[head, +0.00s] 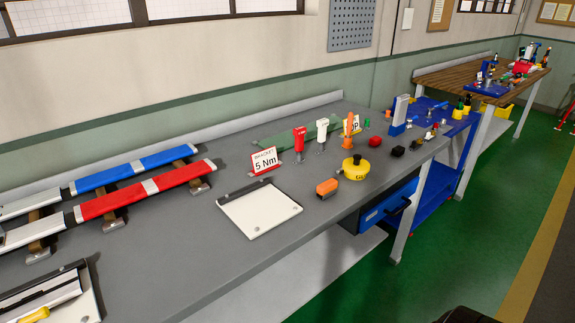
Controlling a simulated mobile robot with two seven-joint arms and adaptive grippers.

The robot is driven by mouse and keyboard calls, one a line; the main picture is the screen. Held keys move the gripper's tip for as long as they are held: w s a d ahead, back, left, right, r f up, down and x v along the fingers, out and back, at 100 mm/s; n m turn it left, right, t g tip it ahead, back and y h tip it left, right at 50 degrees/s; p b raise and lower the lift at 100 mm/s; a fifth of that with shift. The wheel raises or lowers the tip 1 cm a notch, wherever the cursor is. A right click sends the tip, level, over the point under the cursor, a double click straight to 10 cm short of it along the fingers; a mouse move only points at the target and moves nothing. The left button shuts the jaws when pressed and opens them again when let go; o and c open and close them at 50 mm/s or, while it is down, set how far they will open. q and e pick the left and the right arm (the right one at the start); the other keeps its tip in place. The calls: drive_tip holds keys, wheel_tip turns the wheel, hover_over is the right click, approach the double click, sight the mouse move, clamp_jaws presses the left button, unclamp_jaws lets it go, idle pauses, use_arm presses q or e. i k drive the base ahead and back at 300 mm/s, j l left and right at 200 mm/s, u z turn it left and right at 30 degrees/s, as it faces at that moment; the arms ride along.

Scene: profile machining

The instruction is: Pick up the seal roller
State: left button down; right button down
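I cannot tell for certain which thing is the seal roller. A tool with a yellow handle (36,314) lies in a tray (83,303) at the bottom left corner, partly cut off by the frame edge. Several small tools stand upright farther back on the grey bench (226,268): one with a red body (299,137), one white (322,127) and one orange (348,126). Neither of my grippers shows in the head view.
Red (138,190) and blue (135,168) profiles lie on supports at left. A yellow round container (356,168) and orange block (327,188) sit near the front edge. The green floor is clear.

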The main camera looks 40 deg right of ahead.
sight(328, 188)
drive_tip(key=z, duration=1.6)
drive_tip(key=u, duration=1.8)
drive_tip(key=l+z, duration=0.1)
drive_tip(key=z, duration=1.65)
